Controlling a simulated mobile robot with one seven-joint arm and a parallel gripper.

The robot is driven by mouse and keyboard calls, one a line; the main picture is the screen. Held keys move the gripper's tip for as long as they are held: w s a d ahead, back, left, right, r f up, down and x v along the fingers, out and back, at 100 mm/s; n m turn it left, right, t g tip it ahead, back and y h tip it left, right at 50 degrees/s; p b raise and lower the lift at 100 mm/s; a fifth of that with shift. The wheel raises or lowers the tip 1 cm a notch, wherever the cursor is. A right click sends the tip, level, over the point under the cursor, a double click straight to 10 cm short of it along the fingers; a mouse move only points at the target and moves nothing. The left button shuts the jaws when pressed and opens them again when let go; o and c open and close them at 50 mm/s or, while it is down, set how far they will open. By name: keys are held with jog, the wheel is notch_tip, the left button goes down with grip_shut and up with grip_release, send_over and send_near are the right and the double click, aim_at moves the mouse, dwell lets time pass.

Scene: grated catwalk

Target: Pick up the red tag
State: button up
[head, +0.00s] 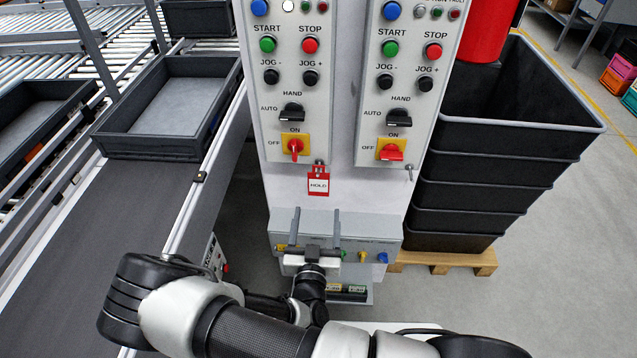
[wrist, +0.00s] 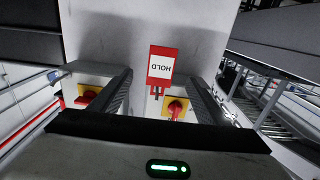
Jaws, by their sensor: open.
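The red tag (head: 318,191) has a white label reading HOLD. It hangs upright by its shackle just below the left control panel (head: 290,80), near the red and yellow ON/OFF switch (head: 295,148). In the wrist view the red tag (wrist: 160,54) appears upside down, centred between the two dark fingers. My gripper (head: 316,214) is open and empty, below the tag in the head view with its fingers pointing up toward it. It also shows in the wrist view (wrist: 160,78). I see no finger touching the tag.
A grey ledge (head: 345,222) with small colored knobs is behind my gripper. A second control panel (head: 405,80) stands to the right. Stacked black bins (head: 480,190) sit on a wooden pallet (head: 450,261). A conveyor (head: 110,215) with a grey tray (head: 150,145) lies left.

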aim_at(320, 187)
jog(key=w, duration=0.9)
jog(key=shift+w+d, duration=0.2)
jog(key=shift+w, duration=0.1)
jog(key=shift+w+a+r, duration=0.1)
jog(key=shift+w+r, duration=0.15)
jog(key=shift+w, duration=0.7)
jog(key=shift+w+r, duration=0.2)
jog(key=shift+w, duration=0.7)
jog(key=shift+w+a+r, duration=0.1)
jog(key=shift+w+r, duration=0.15)
jog(key=shift+w, duration=0.7)
jog(key=c, duration=1.4)
jog(key=shift+d, duration=0.1)
